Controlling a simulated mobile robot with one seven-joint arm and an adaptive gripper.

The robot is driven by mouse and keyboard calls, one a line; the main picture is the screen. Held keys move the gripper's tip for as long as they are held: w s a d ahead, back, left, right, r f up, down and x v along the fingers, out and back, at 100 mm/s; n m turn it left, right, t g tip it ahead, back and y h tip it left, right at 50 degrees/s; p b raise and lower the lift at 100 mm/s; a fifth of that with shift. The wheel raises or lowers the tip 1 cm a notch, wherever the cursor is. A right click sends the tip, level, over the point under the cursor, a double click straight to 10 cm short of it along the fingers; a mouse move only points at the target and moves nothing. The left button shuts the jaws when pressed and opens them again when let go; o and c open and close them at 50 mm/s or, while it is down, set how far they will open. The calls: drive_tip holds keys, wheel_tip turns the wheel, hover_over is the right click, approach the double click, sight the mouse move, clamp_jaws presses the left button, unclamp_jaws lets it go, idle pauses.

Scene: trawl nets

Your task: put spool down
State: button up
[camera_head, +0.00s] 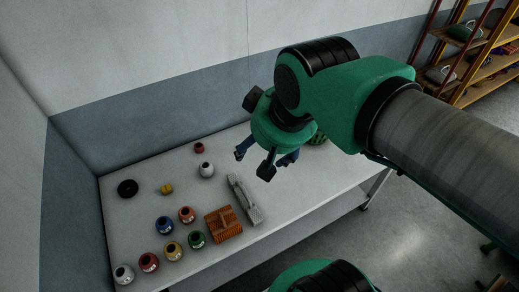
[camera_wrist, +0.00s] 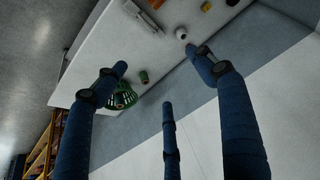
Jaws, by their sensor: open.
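My gripper (camera_head: 262,161) is open and empty, held above the far right part of the white table (camera_head: 120,215). Its blue fingers stand wide apart in the wrist view (camera_wrist: 157,62).
A green net basket (camera_wrist: 123,97) stands at the table's right end. Several coloured spools (camera_head: 173,250), an orange-brown ribbed block (camera_head: 222,224) and a long grey object (camera_head: 243,199) occupy the front. A black roll (camera_head: 127,188) lies left. Shelves (camera_head: 470,62) stand beyond.

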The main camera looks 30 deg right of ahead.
drive_tip(key=shift+s+a+f, duration=0.2)
drive_tip(key=shift+s+f, duration=0.15)
drive_tip(key=shift+s, duration=0.15)
drive_tip(key=shift+s+a+f, duration=0.15)
drive_tip(key=shift+s+f, duration=0.15)
drive_tip(key=shift+s, duration=0.2)
drive_tip(key=shift+f, duration=0.1)
wheel_tip(320, 180, down, 12)
drive_tip(key=b, duration=1.2)
